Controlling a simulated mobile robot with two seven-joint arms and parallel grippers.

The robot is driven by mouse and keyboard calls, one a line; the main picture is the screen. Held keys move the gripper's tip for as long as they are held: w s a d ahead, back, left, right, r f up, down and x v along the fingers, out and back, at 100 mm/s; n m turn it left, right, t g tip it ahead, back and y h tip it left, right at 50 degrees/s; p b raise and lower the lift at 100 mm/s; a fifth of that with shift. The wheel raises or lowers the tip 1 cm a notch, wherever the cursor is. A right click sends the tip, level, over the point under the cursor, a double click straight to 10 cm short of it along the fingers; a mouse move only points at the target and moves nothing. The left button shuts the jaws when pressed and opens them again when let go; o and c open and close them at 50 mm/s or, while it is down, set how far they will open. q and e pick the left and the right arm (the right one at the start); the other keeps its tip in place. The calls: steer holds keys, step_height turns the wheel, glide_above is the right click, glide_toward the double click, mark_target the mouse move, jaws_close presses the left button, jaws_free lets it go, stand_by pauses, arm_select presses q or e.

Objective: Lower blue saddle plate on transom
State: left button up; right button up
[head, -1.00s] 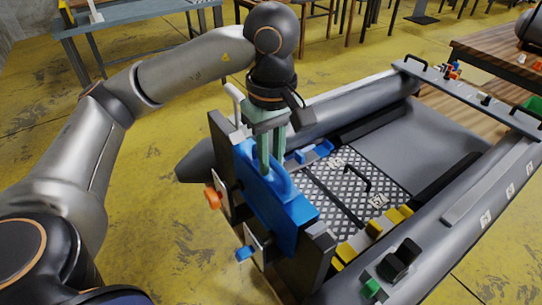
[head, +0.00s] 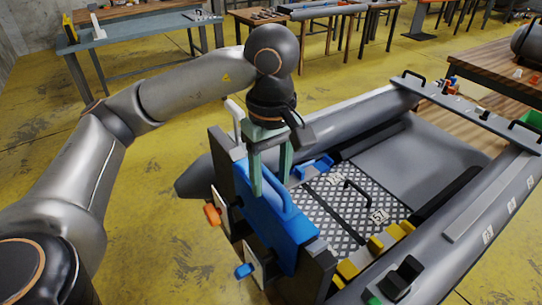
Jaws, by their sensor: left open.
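The blue saddle plate (head: 277,228) sits over the top of the dark transom (head: 316,270) at the near end of the grey inflatable boat. A rounded blue handle stands up on it. My left gripper (head: 270,185) is above the plate, with its pale green fingers spread open and pointing down on either side of the handle. The fingers hide part of the handle, and I cannot tell whether they touch it. My right gripper is not in view.
An orange knob (head: 212,214) and a blue knob (head: 244,271) stick out of the transom's outer face. Yellow blocks (head: 376,244) and a black fitting (head: 402,277) lie along the boat's right side. Checkered floor panels (head: 335,205) lie inside.

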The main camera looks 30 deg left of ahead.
arm_select(q)
step_height(320, 180, up, 2)
steer(key=shift+p, duration=0.4)
step_height(320, 180, up, 7)
steer(key=p, duration=0.2)
steer(key=shift+r+p, duration=0.1)
steer(key=shift+p, duration=0.2)
steer(key=shift+r+p, duration=0.55)
steer(key=shift+r, duration=1.15)
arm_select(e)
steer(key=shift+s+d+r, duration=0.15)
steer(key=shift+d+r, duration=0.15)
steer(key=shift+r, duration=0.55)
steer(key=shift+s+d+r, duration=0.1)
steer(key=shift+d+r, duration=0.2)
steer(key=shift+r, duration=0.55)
